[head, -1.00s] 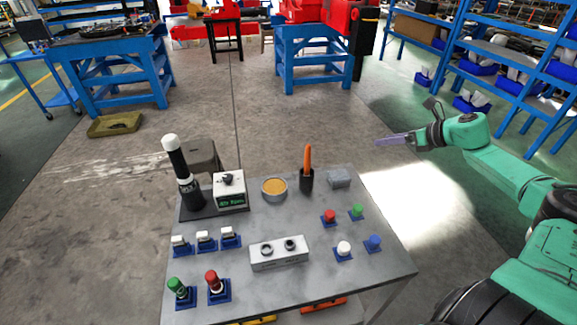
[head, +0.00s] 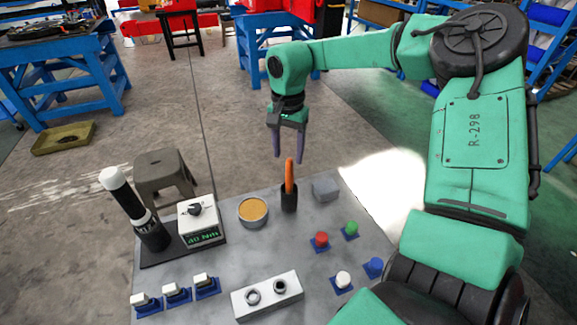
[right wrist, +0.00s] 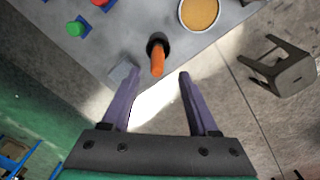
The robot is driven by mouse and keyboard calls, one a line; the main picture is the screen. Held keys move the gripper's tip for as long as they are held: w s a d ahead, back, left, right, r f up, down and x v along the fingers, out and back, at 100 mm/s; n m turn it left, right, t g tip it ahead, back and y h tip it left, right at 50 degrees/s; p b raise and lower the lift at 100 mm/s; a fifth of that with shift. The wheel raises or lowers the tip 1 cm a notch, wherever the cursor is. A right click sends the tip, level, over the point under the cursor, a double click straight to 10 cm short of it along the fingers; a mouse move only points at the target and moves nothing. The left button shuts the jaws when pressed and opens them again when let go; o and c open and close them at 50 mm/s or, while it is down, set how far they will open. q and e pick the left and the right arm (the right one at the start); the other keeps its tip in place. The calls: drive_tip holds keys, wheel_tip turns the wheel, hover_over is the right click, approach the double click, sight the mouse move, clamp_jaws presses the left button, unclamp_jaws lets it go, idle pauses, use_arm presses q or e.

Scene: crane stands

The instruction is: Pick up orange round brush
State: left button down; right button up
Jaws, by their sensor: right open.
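The orange round brush (head: 289,175) stands upright in a black cup (head: 289,198) near the far edge of the grey table. My right gripper (head: 287,158) is open and points down, with its purple fingers above and beside the top of the brush. In the right wrist view the brush (right wrist: 157,60) lies ahead of the gap between the open fingers (right wrist: 155,75), apart from them. The black cup (right wrist: 157,42) shows behind it. My left gripper is not in view.
A round tin (head: 253,211) stands left of the cup, and a grey block (head: 325,189) stands right of it. A torque tester box (head: 200,222) and a black-and-white tool (head: 133,205) stand further left. Several coloured knobs and a two-hole block (head: 267,295) occupy the nearer table.

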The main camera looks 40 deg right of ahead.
sight(290, 160)
drive_tip(key=f, duration=0.1)
drive_tip(key=f+p, duration=0.1)
drive_tip(key=shift+s+f, duration=0.35)
drive_tip(key=shift+f, duration=0.4)
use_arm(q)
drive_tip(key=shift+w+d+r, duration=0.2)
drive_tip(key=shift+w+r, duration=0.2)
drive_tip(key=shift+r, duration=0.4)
use_arm(e)
drive_tip(key=shift+w+f, duration=0.1)
clamp_jaws()
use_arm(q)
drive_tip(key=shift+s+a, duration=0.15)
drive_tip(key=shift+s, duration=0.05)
